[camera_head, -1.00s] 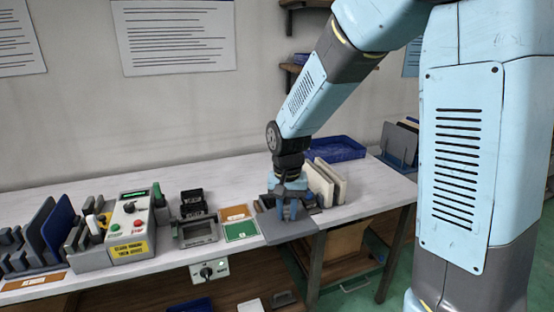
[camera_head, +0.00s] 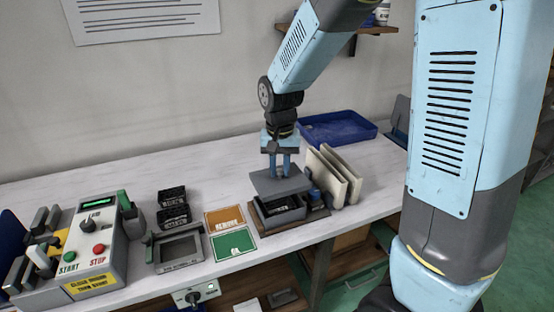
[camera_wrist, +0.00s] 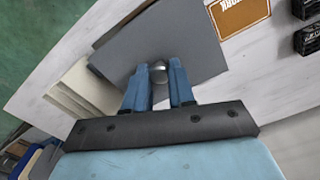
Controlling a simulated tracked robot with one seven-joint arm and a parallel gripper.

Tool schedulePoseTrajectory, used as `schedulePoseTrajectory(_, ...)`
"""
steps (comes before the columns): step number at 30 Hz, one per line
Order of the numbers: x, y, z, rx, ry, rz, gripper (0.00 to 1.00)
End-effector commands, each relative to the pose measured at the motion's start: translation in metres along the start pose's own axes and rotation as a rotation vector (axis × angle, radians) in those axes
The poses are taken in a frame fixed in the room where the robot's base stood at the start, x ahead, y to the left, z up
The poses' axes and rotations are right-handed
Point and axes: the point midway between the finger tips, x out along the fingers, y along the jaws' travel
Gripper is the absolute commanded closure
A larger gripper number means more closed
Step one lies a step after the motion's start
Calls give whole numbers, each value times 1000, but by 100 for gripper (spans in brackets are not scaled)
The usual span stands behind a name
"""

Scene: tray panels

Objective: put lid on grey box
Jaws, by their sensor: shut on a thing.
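The lid is a flat grey plate (camera_head: 281,184) with a small round knob, which shows in the wrist view (camera_wrist: 158,72). My gripper (camera_head: 280,170) is shut on the lid's knob, with its blue fingers on either side of it. The lid hangs roughly level just above the grey box (camera_head: 268,218). The box stands open on the bench, and black parts (camera_head: 284,208) show inside it. The lid hides the back of the box in the head view. In the wrist view the lid (camera_wrist: 190,35) covers nearly all of the box.
Cream panels (camera_head: 340,178) stand upright right of the box. Orange (camera_head: 225,216) and green (camera_head: 234,243) cards lie left of it. A grey fixture (camera_head: 178,250), black parts (camera_head: 173,205) and a control box (camera_head: 100,235) stand further left. A blue tray (camera_head: 338,130) is behind.

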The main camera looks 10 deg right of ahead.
Motion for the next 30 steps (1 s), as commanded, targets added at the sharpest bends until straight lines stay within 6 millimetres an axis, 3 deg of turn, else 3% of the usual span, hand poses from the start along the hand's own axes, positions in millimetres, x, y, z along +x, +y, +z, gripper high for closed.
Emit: schedulePoseTrajectory(30, 58, -3, 2, -6, -2, 1, 100)
